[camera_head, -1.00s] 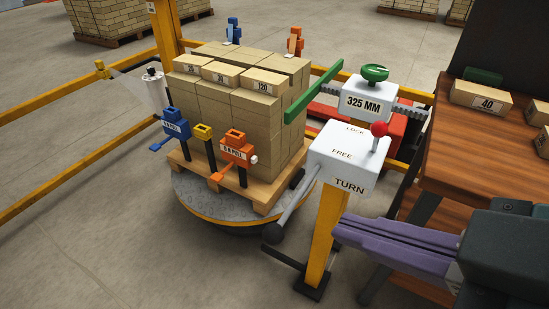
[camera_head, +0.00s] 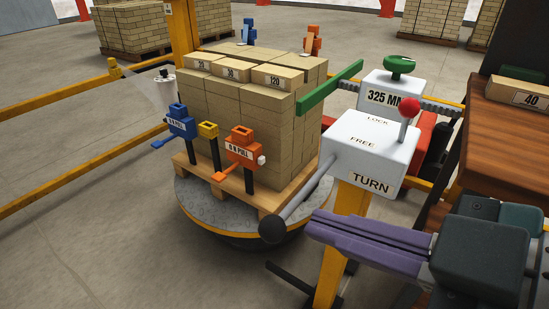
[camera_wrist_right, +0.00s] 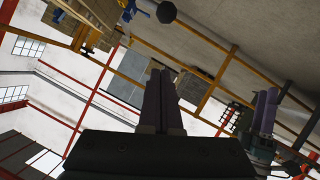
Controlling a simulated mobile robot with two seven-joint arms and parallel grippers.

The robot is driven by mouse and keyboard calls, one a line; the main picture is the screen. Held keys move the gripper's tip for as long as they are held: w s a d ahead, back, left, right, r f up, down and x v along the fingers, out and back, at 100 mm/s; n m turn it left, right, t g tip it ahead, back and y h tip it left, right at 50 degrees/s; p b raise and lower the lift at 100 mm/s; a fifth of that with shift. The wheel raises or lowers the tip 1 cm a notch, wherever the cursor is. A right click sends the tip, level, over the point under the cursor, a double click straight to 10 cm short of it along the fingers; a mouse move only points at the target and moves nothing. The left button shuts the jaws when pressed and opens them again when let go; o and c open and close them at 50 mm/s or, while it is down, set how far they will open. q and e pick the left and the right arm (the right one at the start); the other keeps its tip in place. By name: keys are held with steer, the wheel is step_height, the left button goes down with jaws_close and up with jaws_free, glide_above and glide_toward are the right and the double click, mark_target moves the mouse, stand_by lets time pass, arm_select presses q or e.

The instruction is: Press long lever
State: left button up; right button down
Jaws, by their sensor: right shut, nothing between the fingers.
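The long lever (camera_head: 303,200) is a grey rod with a black ball end (camera_head: 272,229). It slopes down to the left from a white box (camera_head: 365,150) marked LOCK, FREE and TURN. My right gripper (camera_head: 312,226), with purple fingers, is shut and empty. In the head view its tips are just right of the ball, with a small gap in the picture. In the right wrist view the ball (camera_wrist_right: 167,12) is beyond the shut fingertips (camera_wrist_right: 161,72). Purple fingers that look like my left gripper (camera_wrist_right: 265,110) show small at the right there; their opening is unclear.
A brick stack (camera_head: 245,115) stands on a round turntable (camera_head: 205,207) left of the lever. A red-knobbed lever (camera_head: 410,108) rises from the box, on a yellow post (camera_head: 335,245). A wooden table (camera_head: 505,150) is at right. Open floor lies front left.

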steer(key=b, duration=0.2)
glide_above(279, 222)
steer(key=s+a, duration=0.2)
steer(key=s, duration=0.1)
step_height(279, 222, down, 4)
steer(key=f, duration=0.1)
steer(key=d+f+b, duration=0.1)
steer(key=f+b, duration=0.1)
steer(key=shift+w+d, duration=0.25)
steer(key=shift+w, duration=0.15)
steer(key=shift+d+f, duration=0.15)
steer(key=shift+w+f, duration=0.1)
